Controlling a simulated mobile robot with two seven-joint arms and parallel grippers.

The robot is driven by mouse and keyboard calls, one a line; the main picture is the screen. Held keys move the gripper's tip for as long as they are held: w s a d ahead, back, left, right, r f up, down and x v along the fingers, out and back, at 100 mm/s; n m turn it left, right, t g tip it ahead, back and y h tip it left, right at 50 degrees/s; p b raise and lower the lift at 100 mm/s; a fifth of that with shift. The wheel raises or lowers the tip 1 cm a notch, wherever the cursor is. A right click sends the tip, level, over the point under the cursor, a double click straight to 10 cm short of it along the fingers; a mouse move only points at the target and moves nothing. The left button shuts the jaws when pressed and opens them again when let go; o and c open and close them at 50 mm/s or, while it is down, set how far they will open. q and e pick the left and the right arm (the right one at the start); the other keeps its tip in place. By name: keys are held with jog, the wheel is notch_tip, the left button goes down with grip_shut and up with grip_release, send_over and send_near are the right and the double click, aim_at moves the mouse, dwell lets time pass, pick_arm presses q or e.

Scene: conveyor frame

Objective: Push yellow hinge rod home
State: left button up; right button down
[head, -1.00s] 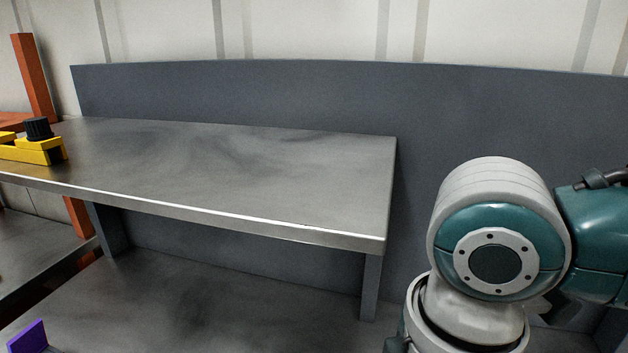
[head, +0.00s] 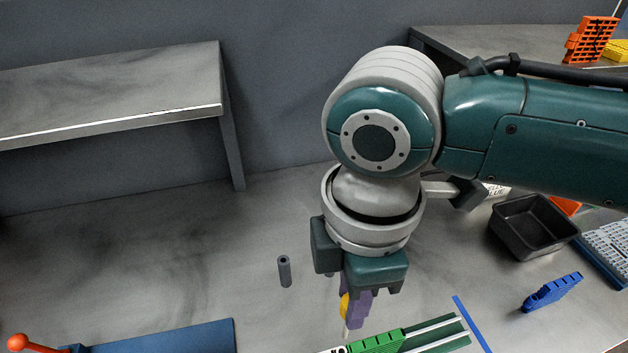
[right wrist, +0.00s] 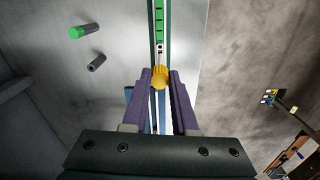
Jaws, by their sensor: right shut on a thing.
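My right gripper (head: 352,308) points down over the bench at the front middle of the head view. Its purple fingers are shut on the yellow hinge rod (head: 344,307), of which a ribbed yellow round end (right wrist: 160,76) shows between the fingertips in the right wrist view. A thin pale shank shows below it in the head view. A green toothed strip (head: 376,343) lies just past it on a green rail with pale lines (head: 437,333). In the right wrist view the green strip (right wrist: 159,25) lines up with the yellow end. I cannot tell whether the rod touches it. My left gripper is out of view.
A blue plate (head: 170,338) and an orange ball handle (head: 18,342) are at the front left. A black bin (head: 533,228) and a blue block (head: 552,291) are to the right. The bench's left middle is clear.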

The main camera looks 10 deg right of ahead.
jog(key=shift+r+p, duration=0.15)
jog(key=shift+p, duration=0.25)
notch_tip(320, 180, down, 5)
jog(key=b, duration=0.3)
jog(key=shift+r, duration=0.1)
dwell(0.6)
jog(key=shift+p, duration=0.4)
